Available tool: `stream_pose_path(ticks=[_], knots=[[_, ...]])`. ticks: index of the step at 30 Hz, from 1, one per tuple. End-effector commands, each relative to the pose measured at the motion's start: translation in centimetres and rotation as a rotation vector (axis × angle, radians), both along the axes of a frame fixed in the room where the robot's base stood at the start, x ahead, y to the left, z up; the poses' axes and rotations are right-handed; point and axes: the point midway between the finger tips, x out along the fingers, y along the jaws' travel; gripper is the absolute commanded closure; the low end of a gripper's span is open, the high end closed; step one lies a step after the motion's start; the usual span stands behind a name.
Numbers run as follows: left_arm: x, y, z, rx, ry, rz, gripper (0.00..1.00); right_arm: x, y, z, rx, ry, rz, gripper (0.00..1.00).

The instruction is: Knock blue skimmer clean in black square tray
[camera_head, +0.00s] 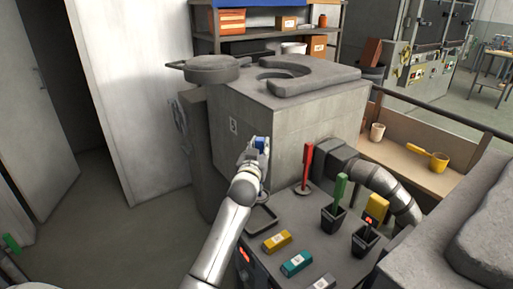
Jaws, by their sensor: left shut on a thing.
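My left gripper (254,156) is shut on a blue object, which I take to be the handle of the blue skimmer (263,143). It holds it against the view of the grey furnace block's front face. The rest of the skimmer is hidden by the gripper and arm. The black square tray (262,219) lies on the dark bench, below and a little in front of the gripper. My left arm covers part of the tray's left side. My right gripper is not in view.
A red-handled tool (307,163) stands upright on the bench. Green-handled (339,190) and yellow-handled (377,207) tools stand in black holders. Yellow (277,241), teal (295,263) and grey bars lie in front. A ribbed pipe (393,187) curves down at the right.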

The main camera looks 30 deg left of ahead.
Motion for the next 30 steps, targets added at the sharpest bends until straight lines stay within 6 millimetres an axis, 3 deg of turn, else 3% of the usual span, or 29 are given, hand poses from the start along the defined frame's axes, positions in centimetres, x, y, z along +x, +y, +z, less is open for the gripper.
stream_pose_path(ticks=[4, 11, 30], knots=[[-0.1, 1.4, -1.3, -0.003, 0.007, 0.016, 1.0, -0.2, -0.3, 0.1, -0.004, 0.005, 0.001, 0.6], [-0.1, 1.5, -2.4, -0.004, 0.008, 0.017, 1.0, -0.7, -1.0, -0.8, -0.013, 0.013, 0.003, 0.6], [-0.1, 1.5, -8.5, -0.006, 0.009, 0.017, 1.0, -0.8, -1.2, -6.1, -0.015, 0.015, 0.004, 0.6]])
